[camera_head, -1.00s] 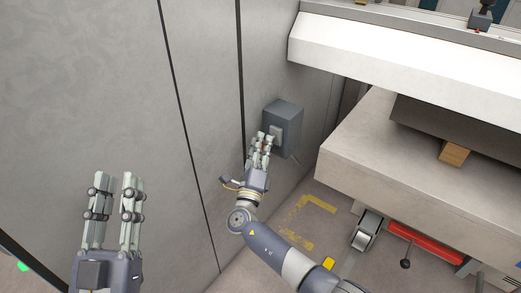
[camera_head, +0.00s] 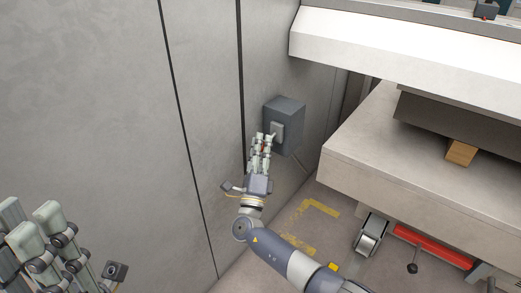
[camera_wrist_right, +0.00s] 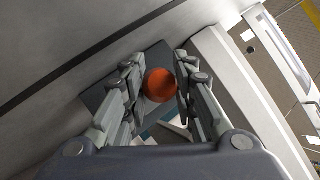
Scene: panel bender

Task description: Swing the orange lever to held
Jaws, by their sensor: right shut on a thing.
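The orange lever shows in the right wrist view as a round orange end (camera_wrist_right: 160,85) between the fingers of my right gripper (camera_wrist_right: 160,100). In the head view my right gripper (camera_head: 262,140) is at the front of a dark grey box (camera_head: 288,125) on the wall, shut on the lever, with the fingers covering most of it. The box has a lighter plate (camera_head: 277,131) on its face. The lever's exact angle is hidden. My left gripper (camera_head: 32,220) is at the lower left of the head view, partly cut off, empty, with its fingers apart.
A grey panelled wall (camera_head: 90,110) fills the left. A white machine beam (camera_head: 400,45) and a thick pale table (camera_head: 390,150) stand at the right. Below the table are a caster (camera_head: 369,235) and a red bar (camera_head: 432,246). Yellow floor marks (camera_head: 318,208) lie on open floor.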

